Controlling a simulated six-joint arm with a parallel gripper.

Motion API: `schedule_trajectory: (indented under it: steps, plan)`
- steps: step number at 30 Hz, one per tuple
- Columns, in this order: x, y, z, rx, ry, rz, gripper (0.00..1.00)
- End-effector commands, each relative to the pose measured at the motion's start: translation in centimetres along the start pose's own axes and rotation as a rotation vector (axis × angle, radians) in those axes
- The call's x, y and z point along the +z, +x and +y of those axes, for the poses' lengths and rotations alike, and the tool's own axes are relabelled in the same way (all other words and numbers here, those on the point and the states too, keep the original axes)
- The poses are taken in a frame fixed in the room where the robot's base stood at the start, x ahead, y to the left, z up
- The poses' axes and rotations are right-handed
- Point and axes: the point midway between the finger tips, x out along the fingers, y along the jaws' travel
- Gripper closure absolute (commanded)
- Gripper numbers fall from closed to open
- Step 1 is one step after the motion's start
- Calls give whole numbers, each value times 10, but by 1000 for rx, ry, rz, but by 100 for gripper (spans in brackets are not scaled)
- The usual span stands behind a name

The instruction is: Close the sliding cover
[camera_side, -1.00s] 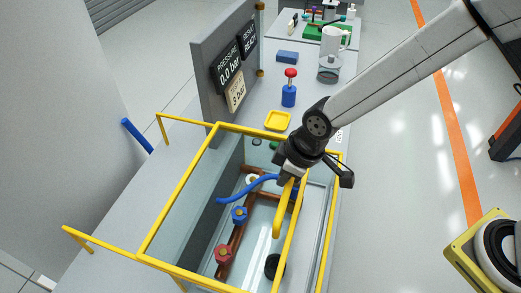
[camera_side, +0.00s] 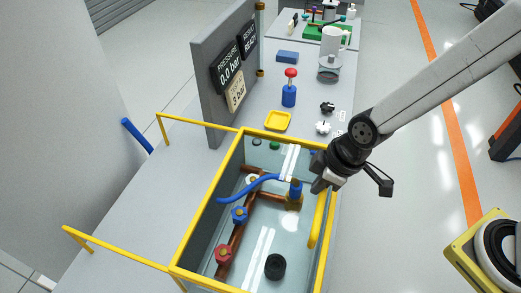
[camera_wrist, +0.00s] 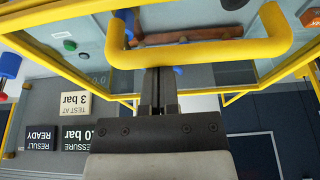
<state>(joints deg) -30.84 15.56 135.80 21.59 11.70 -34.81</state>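The sliding cover (camera_side: 205,198) is a clear pane in a yellow frame. In the side view it lies over the tank, with its right edge along the tank's right rim. Its yellow bar handle (camera_side: 315,228) stands near that right edge; the handle also crosses the top of the wrist view (camera_wrist: 205,53). My gripper (camera_side: 320,184) is at the handle's far end. In the wrist view my gripper's fingers (camera_wrist: 158,72) are together, with their tips against or just beside the handle bar. I see nothing between them, and exact contact is unclear.
Inside the tank (camera_side: 255,240) are a blue hose, red and blue valves on copper pipes, and a black round part. Yellow rails (camera_side: 120,247) reach left over clear bench. A grey panel (camera_side: 215,90), a red-topped blue part (camera_side: 289,90) and a yellow tray (camera_side: 277,121) stand behind.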

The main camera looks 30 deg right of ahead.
Motion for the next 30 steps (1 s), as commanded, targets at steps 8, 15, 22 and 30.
schedule_trajectory:
  steps: [8,15,22,30]
  plan:
    - [1,5,-1,-7,2,-18,100]
    - [-18,13,-1,-3,0,-9,100]
    - [-36,22,0,-1,0,-4,100]
    - [-36,0,0,0,0,1,100]
